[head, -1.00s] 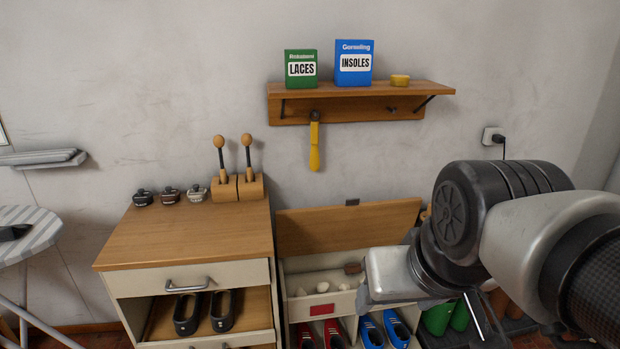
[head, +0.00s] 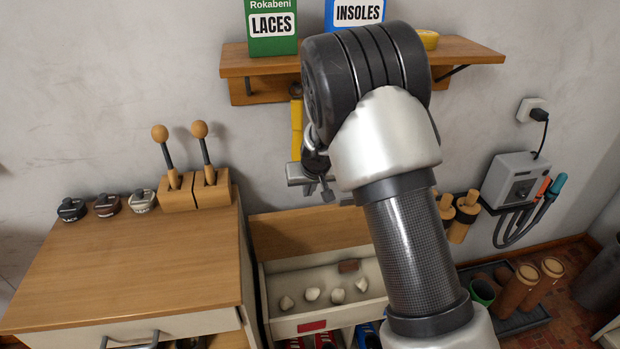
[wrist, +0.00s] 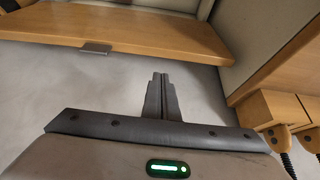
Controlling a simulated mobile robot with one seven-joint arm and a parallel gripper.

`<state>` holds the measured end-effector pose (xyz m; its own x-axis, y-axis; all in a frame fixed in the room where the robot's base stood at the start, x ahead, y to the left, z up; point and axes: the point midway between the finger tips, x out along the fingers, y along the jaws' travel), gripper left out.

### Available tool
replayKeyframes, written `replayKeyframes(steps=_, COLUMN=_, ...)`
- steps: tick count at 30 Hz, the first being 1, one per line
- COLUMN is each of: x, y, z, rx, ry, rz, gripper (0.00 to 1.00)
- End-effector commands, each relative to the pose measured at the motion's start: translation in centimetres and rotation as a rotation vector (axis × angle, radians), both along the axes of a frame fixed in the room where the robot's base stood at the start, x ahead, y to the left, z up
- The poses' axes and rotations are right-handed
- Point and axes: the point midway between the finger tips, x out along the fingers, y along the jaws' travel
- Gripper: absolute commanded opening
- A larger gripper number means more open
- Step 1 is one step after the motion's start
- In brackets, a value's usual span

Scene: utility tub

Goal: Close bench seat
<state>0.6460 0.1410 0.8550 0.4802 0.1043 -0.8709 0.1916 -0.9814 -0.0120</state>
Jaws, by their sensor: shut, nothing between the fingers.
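The bench seat stands with its wooden lid (head: 300,230) raised, its back near the wall, above an open cream compartment (head: 350,318). Several whitish lumps and a small brown block lie inside. The lid also shows in the wrist view (wrist: 150,32), with a small grey tab (wrist: 95,48) on its edge. My gripper (head: 327,192) is in front of the wall, above the lid's top edge and partly hidden by my arm. In the wrist view its fingers (wrist: 160,78) are together and empty, apart from the lid, with bare wall behind them.
A wooden cabinet (head: 140,255) stands left of the bench, holding a block with two knobbed rods (head: 195,190) and several small tins. A wall shelf (head: 465,55) with boxes hangs above my gripper. A grey wall unit (head: 515,180) with cables is at right.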

Motion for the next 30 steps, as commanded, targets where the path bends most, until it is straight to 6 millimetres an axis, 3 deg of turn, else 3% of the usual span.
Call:
replayKeyframes(steps=18, x=4.2, y=1.0, z=-8.4, rx=-0.012, ry=-0.001, rz=0.003, gripper=0.0)
replayKeyframes(steps=30, x=5.3, y=1.2, z=-10.0, rx=-0.011, ry=-0.002, rz=0.003, gripper=0.0)
